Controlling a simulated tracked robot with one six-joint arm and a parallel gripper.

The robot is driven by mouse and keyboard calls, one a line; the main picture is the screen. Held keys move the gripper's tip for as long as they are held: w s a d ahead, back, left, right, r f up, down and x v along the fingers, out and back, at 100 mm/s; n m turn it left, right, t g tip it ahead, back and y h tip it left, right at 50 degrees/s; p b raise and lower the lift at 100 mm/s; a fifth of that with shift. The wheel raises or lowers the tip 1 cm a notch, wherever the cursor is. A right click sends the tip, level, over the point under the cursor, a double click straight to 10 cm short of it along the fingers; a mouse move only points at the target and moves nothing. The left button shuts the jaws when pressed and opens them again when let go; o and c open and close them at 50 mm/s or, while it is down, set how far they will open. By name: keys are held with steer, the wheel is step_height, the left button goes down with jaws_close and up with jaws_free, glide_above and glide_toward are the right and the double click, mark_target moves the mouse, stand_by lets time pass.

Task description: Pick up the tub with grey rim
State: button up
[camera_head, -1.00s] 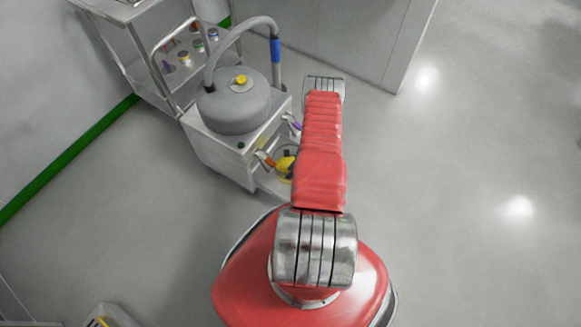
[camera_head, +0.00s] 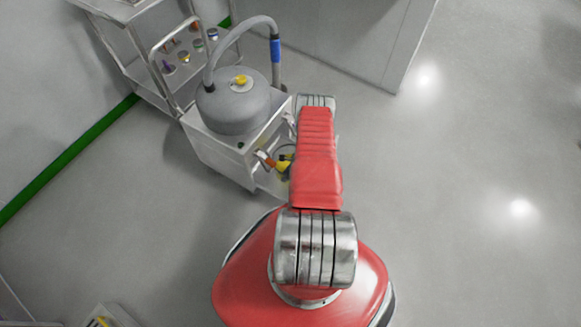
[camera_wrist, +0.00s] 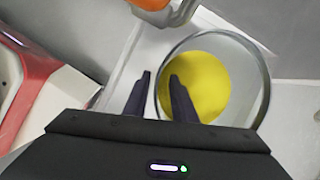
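The tub with grey rim (camera_wrist: 264,88) is in the wrist view, seen from above as a round ring with yellow inside. My gripper (camera_wrist: 160,76) is open, with two dark fingers a small gap apart. The right finger overlaps the tub's yellow interior and the left finger lies outside its left rim. I cannot tell how deep the fingers are or whether they touch the wall. In the head view only a yellow bit of the tub (camera_head: 283,163) shows beside my arm, which hides my gripper.
An orange part (camera_wrist: 165,12) sits just above the tub in the wrist view. A grey drum (camera_head: 235,107) with a hose stands on a white cart (camera_head: 215,160). A shelf trolley (camera_head: 130,60) with several small jars is behind it. Open floor lies to the right.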

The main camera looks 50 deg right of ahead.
steer(key=shift+c, duration=0.2)
stand_by(0.3)
jaws_close()
stand_by(0.3)
